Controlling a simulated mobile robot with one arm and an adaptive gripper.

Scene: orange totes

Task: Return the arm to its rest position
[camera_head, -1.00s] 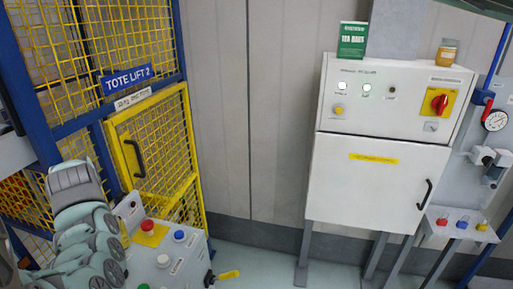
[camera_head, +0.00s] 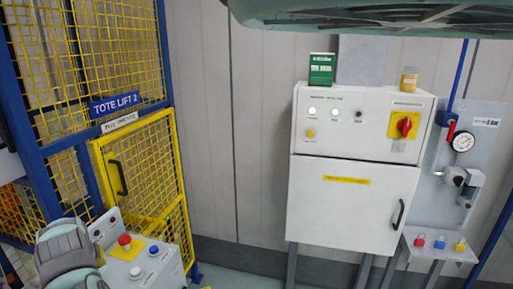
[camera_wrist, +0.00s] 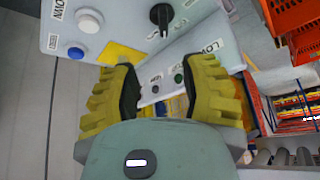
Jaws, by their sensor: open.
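My gripper (camera_wrist: 163,68) shows in the wrist view with its two yellow ribbed fingers spread apart and nothing between them. Beyond the fingertips is a grey control box (camera_wrist: 125,22) with blue, white and black controls and labels; no contact is clear. In the head view, part of my arm (camera_head: 68,252) is at the lower left, in front of the control box (camera_head: 160,272). My fingers are not visible in that view.
The yellow mesh cage (camera_head: 150,165) of Tote Lift 2 stands at left. A white cabinet (camera_head: 345,225) stands against the wall, with a green box (camera_head: 321,70) and small jar (camera_head: 409,80) on top. A gauge panel (camera_head: 468,150) is at right. Orange totes (camera_wrist: 298,40) show in the wrist view.

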